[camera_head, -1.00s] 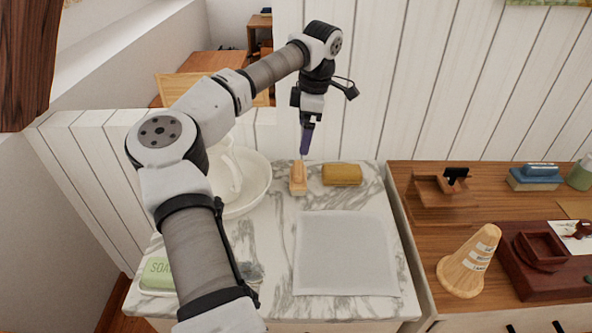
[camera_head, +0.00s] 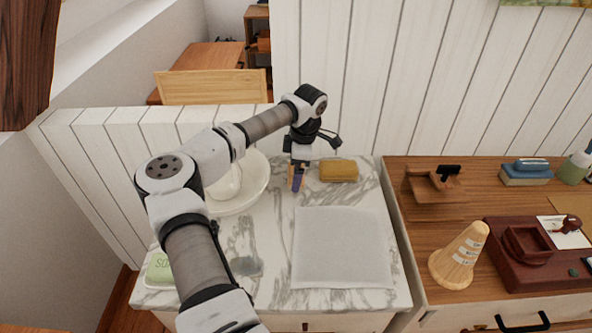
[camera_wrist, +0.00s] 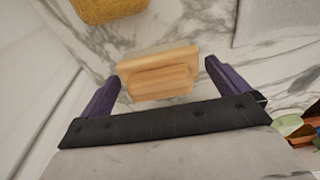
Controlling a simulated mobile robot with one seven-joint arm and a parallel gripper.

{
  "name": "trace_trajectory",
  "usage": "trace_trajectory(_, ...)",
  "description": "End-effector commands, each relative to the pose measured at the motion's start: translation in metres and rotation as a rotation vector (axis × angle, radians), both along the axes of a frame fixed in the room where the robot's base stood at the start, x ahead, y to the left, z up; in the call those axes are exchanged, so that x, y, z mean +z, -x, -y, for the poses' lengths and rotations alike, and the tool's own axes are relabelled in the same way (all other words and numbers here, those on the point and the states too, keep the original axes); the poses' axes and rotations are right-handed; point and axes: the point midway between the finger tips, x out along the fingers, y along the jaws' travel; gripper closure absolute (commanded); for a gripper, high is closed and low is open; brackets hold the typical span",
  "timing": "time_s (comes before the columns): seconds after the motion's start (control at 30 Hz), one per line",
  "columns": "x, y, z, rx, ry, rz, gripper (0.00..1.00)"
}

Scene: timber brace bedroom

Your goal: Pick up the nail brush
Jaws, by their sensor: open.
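The nail brush (camera_wrist: 158,72) is a small light-wood block with a raised wooden grip, lying on the marble top. In the wrist view it lies between the two purple fingers of my gripper (camera_wrist: 160,88), with a gap on each side. My gripper is open. In the head view my gripper (camera_head: 297,181) is low over the marble at the back and hides most of the brush (camera_head: 291,177).
A yellow-brown sponge (camera_head: 338,171) lies just right of my gripper. A white basin (camera_head: 245,200) stands to the left. A grey cloth (camera_head: 343,250) lies in front. Green soap (camera_head: 160,268) is at front left. The white plank wall (camera_head: 350,80) is close behind.

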Motion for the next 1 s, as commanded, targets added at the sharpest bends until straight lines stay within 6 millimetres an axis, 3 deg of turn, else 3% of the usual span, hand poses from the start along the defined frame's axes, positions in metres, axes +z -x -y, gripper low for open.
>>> trace_trajectory(0.27,-0.004,0.0,-0.001,0.0,-0.001,0.001,0.0)
trace_trajectory(0.57,-0.003,0.0,-0.001,0.0,0.0,0.001,0.39)
trace_trajectory(0.83,-0.002,0.0,-0.001,0.0,0.0,0.002,0.39)
trace_trajectory(1.0,0.009,-0.001,-0.001,0.0,0.0,0.004,0.39)
